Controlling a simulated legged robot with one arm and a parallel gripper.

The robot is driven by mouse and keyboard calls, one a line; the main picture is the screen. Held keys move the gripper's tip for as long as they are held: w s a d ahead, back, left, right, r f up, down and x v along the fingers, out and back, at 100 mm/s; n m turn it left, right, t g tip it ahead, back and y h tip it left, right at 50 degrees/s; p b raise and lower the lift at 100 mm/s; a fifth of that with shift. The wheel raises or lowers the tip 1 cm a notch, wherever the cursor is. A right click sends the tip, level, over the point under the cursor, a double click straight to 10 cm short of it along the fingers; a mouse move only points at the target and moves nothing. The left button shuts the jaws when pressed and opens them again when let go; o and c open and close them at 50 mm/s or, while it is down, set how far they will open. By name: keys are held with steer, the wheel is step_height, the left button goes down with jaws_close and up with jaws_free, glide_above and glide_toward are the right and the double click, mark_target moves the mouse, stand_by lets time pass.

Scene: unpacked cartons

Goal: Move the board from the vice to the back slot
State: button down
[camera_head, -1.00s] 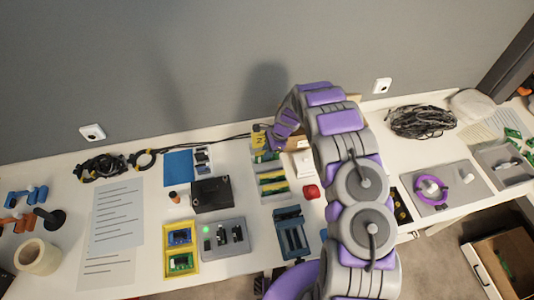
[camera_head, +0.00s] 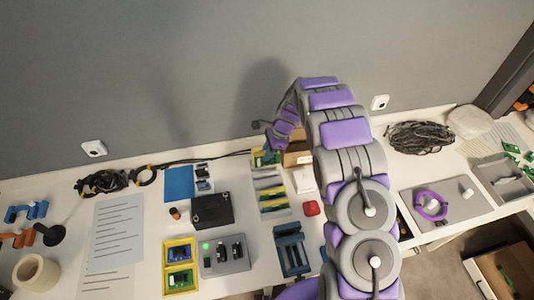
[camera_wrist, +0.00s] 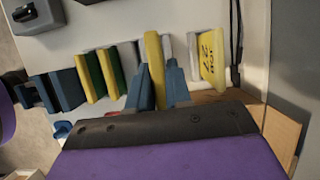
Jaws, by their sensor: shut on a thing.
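The board (camera_wrist: 153,50) is a thin, yellow-edged slab in the wrist view. My gripper (camera_wrist: 157,72) is shut on it, one blue-grey finger on each side. The board stands upright at the back part of the grey slotted rack (camera_head: 264,182), between pale dividers. I cannot tell how deep it sits. Other green and yellow boards (camera_wrist: 110,72) stand in the slots to its left. A yellow card marked 27 (camera_wrist: 212,55) stands to its right, at the back end. The blue vice (camera_head: 291,251) is in front of the rack, with no board visible in its jaws.
A red button (camera_head: 311,208) and a white box (camera_head: 304,180) stand right of the rack. A black box (camera_head: 211,210) is to its left. The wall is close behind the bench.

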mark_target(266, 165)
steer(key=shift+b+x, duration=0.9)
steer(key=shift+b, duration=1.2)
steer(key=shift+s+d, duration=0.1)
steer(key=shift+d, duration=0.05)
steer(key=shift+f, duration=0.1)
steer(key=shift+f+b, duration=1.6)
steer(key=shift+f, duration=0.5)
steer(key=shift+r, duration=0.15)
steer(key=shift+p, duration=0.65)
steer(key=shift+f, duration=0.6)
steer(key=shift+f, duration=1.05)
steer(key=shift+f, duration=0.65)
